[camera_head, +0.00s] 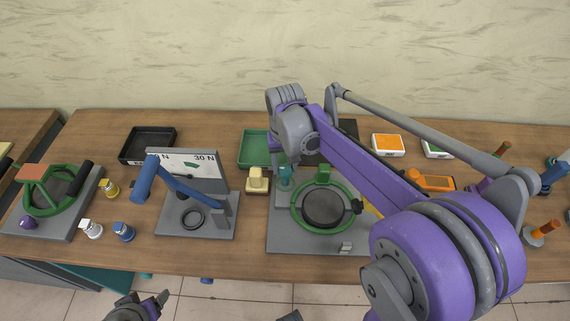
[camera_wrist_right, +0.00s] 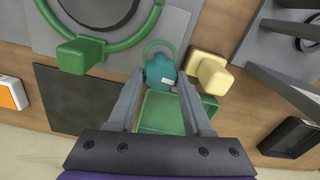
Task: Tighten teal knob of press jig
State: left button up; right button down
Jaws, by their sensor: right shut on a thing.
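The press jig's grey base plate (camera_head: 290,240) lies at the middle of the table, with a green ring (camera_head: 297,215) around a dark disc. The teal knob (camera_head: 285,179) stands at the plate's back left corner. In the right wrist view the teal knob (camera_wrist_right: 160,66) sits between the two grey fingers of my right gripper (camera_wrist_right: 160,78), which is shut on it. In the head view my right arm comes over the jig and its fingers are mostly hidden. My left gripper (camera_head: 140,303) is at the bottom edge, off the table, its fingers apart and empty.
A cream block (camera_head: 257,180) stands close to the left of the knob. A green tray (camera_head: 254,148) lies behind it. A force gauge stand (camera_head: 215,220) with a blue-handled lever is further left. A black tray (camera_head: 147,143) lies at the back left.

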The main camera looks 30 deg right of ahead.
aim_at(285, 167)
jog(key=shift+c, duration=1.5)
grip_release()
jog(key=shift+r, duration=0.1)
notch_tip(285, 167, up, 11)
jog(key=shift+p, duration=0.35)
jog(key=shift+f, duration=0.2)
